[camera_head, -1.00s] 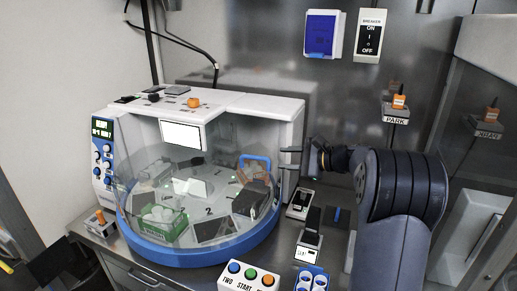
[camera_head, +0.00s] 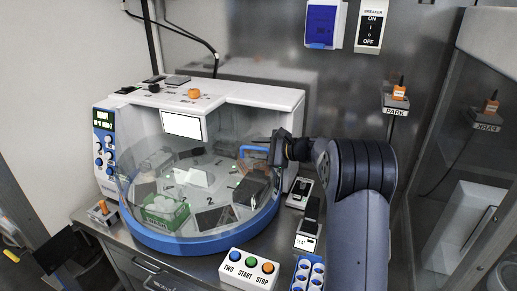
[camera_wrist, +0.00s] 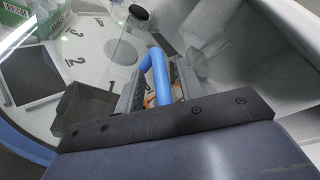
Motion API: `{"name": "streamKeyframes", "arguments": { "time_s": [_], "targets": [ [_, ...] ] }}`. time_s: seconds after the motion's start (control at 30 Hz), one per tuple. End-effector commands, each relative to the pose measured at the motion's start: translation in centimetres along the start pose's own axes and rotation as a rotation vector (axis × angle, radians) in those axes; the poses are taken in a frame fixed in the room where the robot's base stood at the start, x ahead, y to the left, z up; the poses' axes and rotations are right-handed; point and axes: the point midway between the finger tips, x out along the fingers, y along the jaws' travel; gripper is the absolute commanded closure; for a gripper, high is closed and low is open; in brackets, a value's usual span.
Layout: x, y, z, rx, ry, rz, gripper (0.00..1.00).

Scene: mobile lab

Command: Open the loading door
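The machine's clear curved loading door (camera_head: 165,215) stands over the round turntable with its blue rim. Its blue handle (camera_head: 247,148) is on the right side, and it also shows in the wrist view (camera_wrist: 158,78). My gripper (camera_head: 268,146) reaches in from the right to the handle. In the wrist view, my gripper (camera_wrist: 156,88) has its two fingers apart, one on each side of the blue handle, with a gap visible. Whether a finger touches the handle I cannot tell. The door looks closed, though its clear edges are hard to see.
A button box (camera_head: 250,269) with blue, green and orange buttons sits in front of the machine. Small switch boxes (camera_head: 307,235) and a blue-and-white tube rack (camera_head: 309,275) stand at its right, below my arm. A PARK holder (camera_head: 396,105) is on the back wall.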

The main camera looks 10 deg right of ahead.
Motion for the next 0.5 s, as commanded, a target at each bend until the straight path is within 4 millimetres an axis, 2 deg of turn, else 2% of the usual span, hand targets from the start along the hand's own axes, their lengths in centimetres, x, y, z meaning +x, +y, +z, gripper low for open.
{"name": "streamKeyframes", "arguments": {
  "time_s": [0.03, 0.5],
  "targets": [
    [-0.02, 0.0, 0.0, 0.0, 0.0, 0.0, 0.64],
    [-0.05, 0.01, 0.01, 0.0, 0.0, 0.001, 1.0]
  ]
}}
